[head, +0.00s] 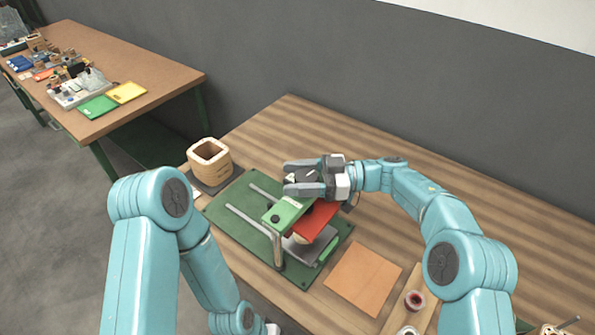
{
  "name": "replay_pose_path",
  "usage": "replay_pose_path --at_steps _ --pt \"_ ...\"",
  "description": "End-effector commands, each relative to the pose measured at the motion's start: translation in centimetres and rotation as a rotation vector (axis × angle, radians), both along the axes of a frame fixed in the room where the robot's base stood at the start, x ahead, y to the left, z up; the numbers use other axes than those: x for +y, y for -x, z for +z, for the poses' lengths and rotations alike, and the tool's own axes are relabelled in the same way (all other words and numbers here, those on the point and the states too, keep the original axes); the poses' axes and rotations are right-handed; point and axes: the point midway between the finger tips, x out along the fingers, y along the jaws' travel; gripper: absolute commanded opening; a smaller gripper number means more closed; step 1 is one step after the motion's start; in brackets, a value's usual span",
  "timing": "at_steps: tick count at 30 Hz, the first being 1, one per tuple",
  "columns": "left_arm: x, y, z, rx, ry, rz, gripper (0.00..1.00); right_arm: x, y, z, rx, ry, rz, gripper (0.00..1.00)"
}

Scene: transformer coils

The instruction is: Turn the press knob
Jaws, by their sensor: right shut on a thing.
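The press (290,213) is a green head on a post above a green base plate (226,212) with two metal rails. A red plate (313,221) is under the head.
A square wooden coil (210,153) stands on a dark pad at the press's left. An orange-brown sheet (363,277) and a dark red round part (414,298) lie at the right. Another table (150,65) with parts stands at back left. The striped table is clear behind the press.

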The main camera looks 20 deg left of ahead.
Motion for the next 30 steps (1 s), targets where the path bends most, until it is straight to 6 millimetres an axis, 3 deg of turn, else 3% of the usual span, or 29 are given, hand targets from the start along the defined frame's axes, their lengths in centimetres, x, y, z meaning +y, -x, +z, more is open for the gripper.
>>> replay_pose_path --at_steps 21,22,23,24,30 --pt "0.0 0.0 0.17 0.0 0.0 0.0 0.43 0.03 0.16 0.1 -0.001 -0.003 0.065 0.29" --pt "0.0 0.0 0.17 0.0 0.0 0.0 0.43 0.04 0.16 0.1 -0.001 -0.003 0.065 0.66" --pt "0.0 0.0 0.17 0.0 0.0 0.0 0.43 0.04 0.16 0.11 -0.001 -0.003 0.065 0.75" --pt "0.0 0.0 0.17 0.0 0.0 0.0 0.43 0.04 0.16 0.1 -0.001 -0.003 0.065 0.8" --pt "0.0 0.0 0.17 0.0 0.0 0.0 0.43 0.02 0.14 0.07 -0.001 -0.001 0.064 0.8"
